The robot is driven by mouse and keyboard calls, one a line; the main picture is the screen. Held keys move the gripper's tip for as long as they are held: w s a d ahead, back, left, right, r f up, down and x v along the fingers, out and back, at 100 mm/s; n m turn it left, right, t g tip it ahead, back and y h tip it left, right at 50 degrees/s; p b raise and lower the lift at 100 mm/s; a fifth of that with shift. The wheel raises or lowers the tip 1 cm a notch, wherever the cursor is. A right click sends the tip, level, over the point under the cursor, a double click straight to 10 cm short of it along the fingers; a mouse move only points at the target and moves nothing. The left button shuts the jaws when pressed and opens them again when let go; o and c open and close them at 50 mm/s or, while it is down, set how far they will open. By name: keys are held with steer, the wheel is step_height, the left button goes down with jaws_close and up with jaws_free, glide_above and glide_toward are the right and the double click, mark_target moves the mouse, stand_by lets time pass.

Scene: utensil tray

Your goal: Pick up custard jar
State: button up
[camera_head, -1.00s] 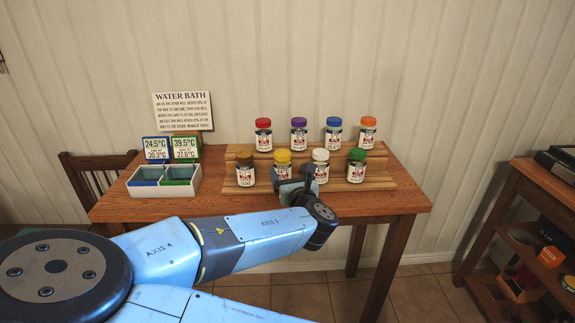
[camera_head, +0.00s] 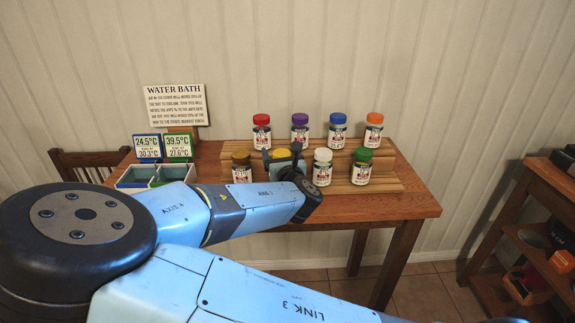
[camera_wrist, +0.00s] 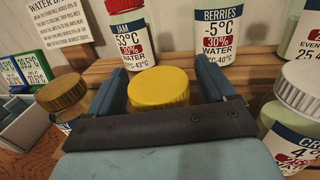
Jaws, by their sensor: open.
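No label reading "custard" is legible in either view. A jar with a yellow lid (camera_head: 281,153) stands in the front row on the wooden rack, its label hidden behind my gripper. My gripper (camera_head: 281,156) is at this jar. In the wrist view the yellow lid (camera_wrist: 158,86) shows between the two spread fingers of my gripper (camera_wrist: 160,70), with gaps on both sides. The gripper is open and holds nothing; the jar's lower body is hidden.
A brown-lidded jar (camera_head: 241,168) stands left and a white-lidded jar (camera_head: 322,168) right, close to my gripper. A green-lidded jar (camera_head: 361,167) is farther right. Behind are red "JAM" (camera_wrist: 125,42) and purple "BERRIES" (camera_wrist: 218,35) jars, plus blue- and orange-lidded ones. The water bath (camera_head: 133,185) stands left.

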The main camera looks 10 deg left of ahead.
steer(key=shift+a, duration=0.2)
steer(key=shift+d, duration=0.1)
steer(key=shift+c, duration=0.2)
steer(key=shift+c, duration=1.4)
steer(key=shift+d, duration=0.1)
steer(key=c, duration=1)
steer(key=shift+w+r, duration=0.1)
steer(key=shift+r, duration=0.05)
